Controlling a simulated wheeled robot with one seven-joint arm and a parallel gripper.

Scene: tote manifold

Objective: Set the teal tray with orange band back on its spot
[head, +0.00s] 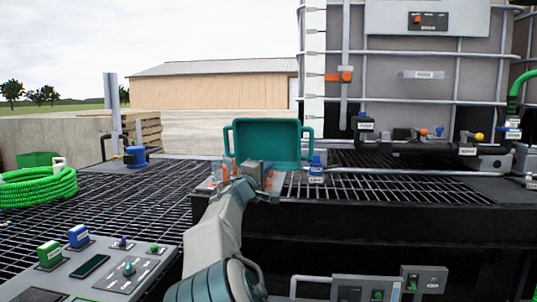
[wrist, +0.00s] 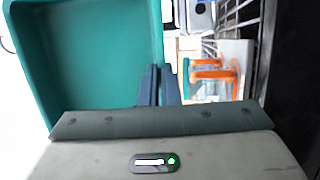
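The teal tray (head: 268,140) is tilted up in the head view, its hollow inside facing me, with a loop handle on each side. It appears raised above the grating. In the wrist view the tray (wrist: 85,60) fills the left side. My gripper (head: 252,168) is in front of its lower edge. The two dark fingers (wrist: 157,85) are close together at the tray's edge and look shut on it; the exact grip is partly hidden. No orange band shows on the visible faces of the tray. The tray's spot cannot be made out.
Orange parts (wrist: 215,75) on a pale base lie beside the fingers. A blue-capped bottle (head: 316,169) stands right of the tray. Black grating (head: 150,190) extends left, with a green hose coil (head: 38,187). A caged tank (head: 430,70) with pipes stands behind right. A control panel (head: 100,270) is front left.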

